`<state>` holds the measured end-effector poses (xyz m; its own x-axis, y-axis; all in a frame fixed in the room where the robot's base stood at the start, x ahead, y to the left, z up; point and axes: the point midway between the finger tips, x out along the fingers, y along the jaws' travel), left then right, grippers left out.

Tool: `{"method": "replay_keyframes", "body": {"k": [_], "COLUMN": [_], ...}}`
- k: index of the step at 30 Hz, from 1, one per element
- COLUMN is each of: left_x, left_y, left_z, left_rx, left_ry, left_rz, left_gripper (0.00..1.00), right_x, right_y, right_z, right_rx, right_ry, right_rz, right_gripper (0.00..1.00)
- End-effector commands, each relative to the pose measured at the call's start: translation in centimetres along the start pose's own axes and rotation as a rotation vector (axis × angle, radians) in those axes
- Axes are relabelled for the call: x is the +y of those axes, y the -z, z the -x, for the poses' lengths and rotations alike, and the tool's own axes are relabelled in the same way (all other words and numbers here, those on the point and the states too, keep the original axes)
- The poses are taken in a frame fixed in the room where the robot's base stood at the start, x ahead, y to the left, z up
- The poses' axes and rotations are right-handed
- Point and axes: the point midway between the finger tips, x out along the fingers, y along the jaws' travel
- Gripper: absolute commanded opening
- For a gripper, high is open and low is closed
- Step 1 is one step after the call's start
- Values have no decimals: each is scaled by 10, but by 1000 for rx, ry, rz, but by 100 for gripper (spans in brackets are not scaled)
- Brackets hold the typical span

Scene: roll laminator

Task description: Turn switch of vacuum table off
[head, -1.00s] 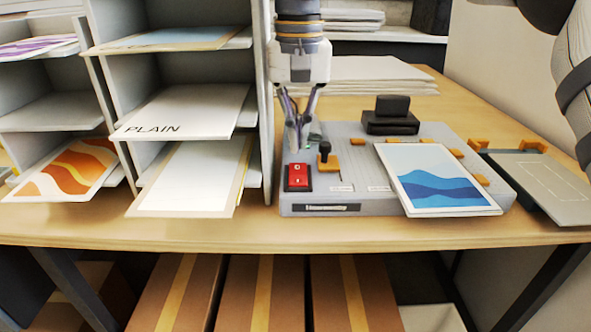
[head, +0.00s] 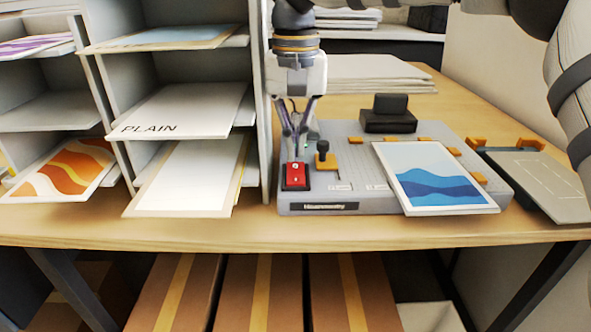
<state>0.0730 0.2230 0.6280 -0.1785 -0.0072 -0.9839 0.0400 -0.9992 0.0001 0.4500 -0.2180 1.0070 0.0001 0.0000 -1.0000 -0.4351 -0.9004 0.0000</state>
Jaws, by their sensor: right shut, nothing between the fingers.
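The vacuum table (head: 350,202) is a grey box on the wooden table, with a label on its front face. Its red rocker switch (head: 295,180) sits at the front left of its top. My right gripper (head: 295,158) points down with its fingers shut and empty, its tips at the rear part of the switch. I cannot tell whether they touch it. A small green light shows beside the fingers. A black knob on an orange base (head: 324,158) stands just right of the switch. My left gripper is not in view.
A print with blue waves (head: 437,180) lies on the vacuum table's right part, overhanging its front edge. A black block (head: 389,115) stands behind it. A shelf rack with sheets (head: 190,105) rises close on the left. A grey board (head: 545,180) lies at right.

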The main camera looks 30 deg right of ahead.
Motion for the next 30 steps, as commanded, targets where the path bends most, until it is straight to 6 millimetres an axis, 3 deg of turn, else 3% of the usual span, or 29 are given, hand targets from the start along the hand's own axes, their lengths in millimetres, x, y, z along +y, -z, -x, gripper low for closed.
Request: {"method": "replay_keyframes", "body": {"k": [30], "left_x": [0], "left_y": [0], "left_z": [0], "left_rx": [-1], "left_ry": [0], "left_rz": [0], "left_gripper": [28], "right_x": [0], "right_y": [0], "right_z": [-6], "right_rx": [-1], "right_ry": [-1], "right_rz": [-1], "right_gripper": [0]}}
